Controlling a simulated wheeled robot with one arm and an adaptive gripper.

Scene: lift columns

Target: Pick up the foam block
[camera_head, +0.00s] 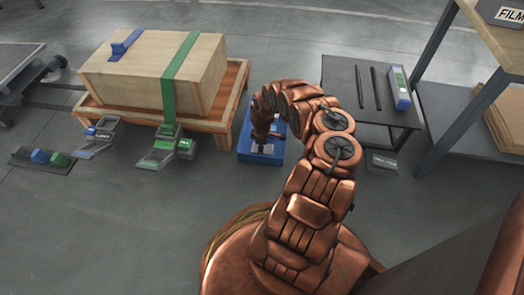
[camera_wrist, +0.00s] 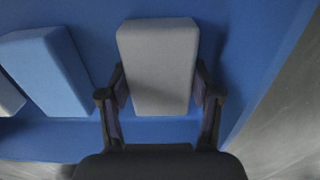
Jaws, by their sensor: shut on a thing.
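The foam block, a grey block with rounded edges (camera_wrist: 158,65), stands between my fingers in the wrist view, inside a blue container. My gripper (camera_wrist: 160,92) is shut on it, with one dark finger against each side. The head view shows my gripper (camera_head: 262,134) reaching down over the blue container (camera_head: 245,154); my arm hides part of it. I cannot tell from these frames whether the block is clear of the container's bottom.
A light blue block (camera_wrist: 48,70) stands left of the grey one, with part of another grey block (camera_wrist: 8,98) at the left edge. A wooden crate (camera_head: 150,75) stands left of the container. A dark low table (camera_head: 345,85) stands to the right.

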